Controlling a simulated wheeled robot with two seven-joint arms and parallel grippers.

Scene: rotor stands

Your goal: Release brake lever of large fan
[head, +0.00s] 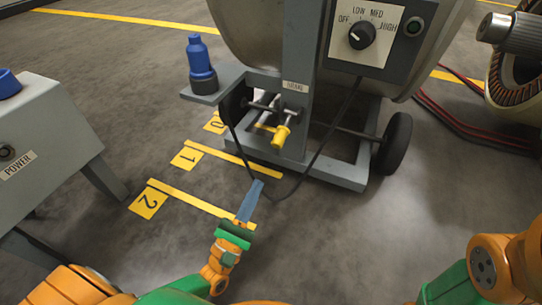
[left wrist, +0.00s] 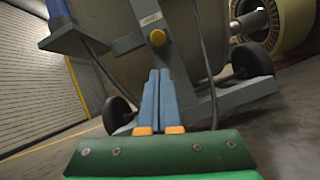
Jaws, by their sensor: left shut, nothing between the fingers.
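The large fan's grey wheeled stand (head: 345,172) is at the upper middle of the head view. Its yellow-tipped brake lever (head: 281,136) sticks out low on the post, under a small label (head: 295,87).
A blue bottle-like object (head: 201,65) stands on a side shelf. A control panel with a black dial (head: 362,35) is above. A grey POWER box (head: 40,140) is at left, a copper-wound rotor (head: 515,75) at right. Yellow floor marks (head: 187,157) and a dark hanging cable (head: 325,140) lie near.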

